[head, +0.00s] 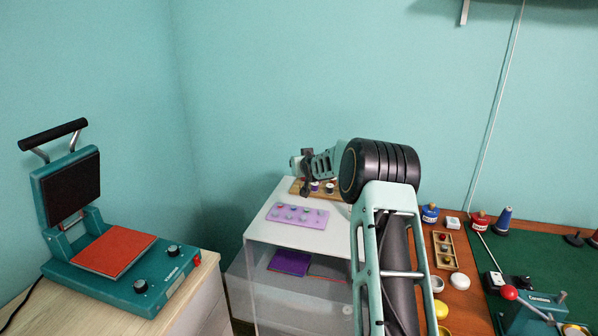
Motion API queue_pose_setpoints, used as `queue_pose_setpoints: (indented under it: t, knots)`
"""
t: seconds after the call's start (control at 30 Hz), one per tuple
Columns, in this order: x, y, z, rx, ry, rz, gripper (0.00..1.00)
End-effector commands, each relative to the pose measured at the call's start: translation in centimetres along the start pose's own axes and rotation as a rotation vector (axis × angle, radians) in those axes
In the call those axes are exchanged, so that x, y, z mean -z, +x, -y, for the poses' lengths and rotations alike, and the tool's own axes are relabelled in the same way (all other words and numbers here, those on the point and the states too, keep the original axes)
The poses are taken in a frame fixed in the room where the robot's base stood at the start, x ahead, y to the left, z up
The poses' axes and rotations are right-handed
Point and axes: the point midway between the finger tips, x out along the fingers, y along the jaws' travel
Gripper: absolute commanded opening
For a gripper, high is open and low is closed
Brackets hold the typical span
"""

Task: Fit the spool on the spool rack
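My gripper (306,190) is small and dark in the head view, at the end of my arm above the back of the white cabinet. Its fingers are too small and dark to tell whether they are open or shut, or whether they hold anything. A wooden board (296,184) with a few small spool-like pieces (329,187) lies at the back of the cabinet top, just behind and beside the gripper. It looks like the spool rack, partly hidden by my arm. I cannot tell which piece is the task's spool.
A lilac board (297,215) with several round knobs lies on the white cabinet (270,234), in front of the gripper. A heat press (115,250) stands on the left table. The right table (459,260) holds jars, a cone (504,220) and a wooden tray (444,250).

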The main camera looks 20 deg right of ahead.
Motion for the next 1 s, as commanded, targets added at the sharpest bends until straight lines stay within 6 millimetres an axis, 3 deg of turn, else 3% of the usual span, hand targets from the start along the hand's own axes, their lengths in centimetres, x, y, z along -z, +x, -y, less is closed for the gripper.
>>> queue_pose_setpoints:
  t: [0.1,0.37,1.0]
  knots:
    - [-0.5,1.1,-0.8,-0.009,0.004,-0.002,0.09]
    - [-0.9,1.4,-1.0,-0.011,0.005,-0.001,0.09]
    - [-5.3,3.3,-1.0,-0.01,0.005,-0.003,0.09]
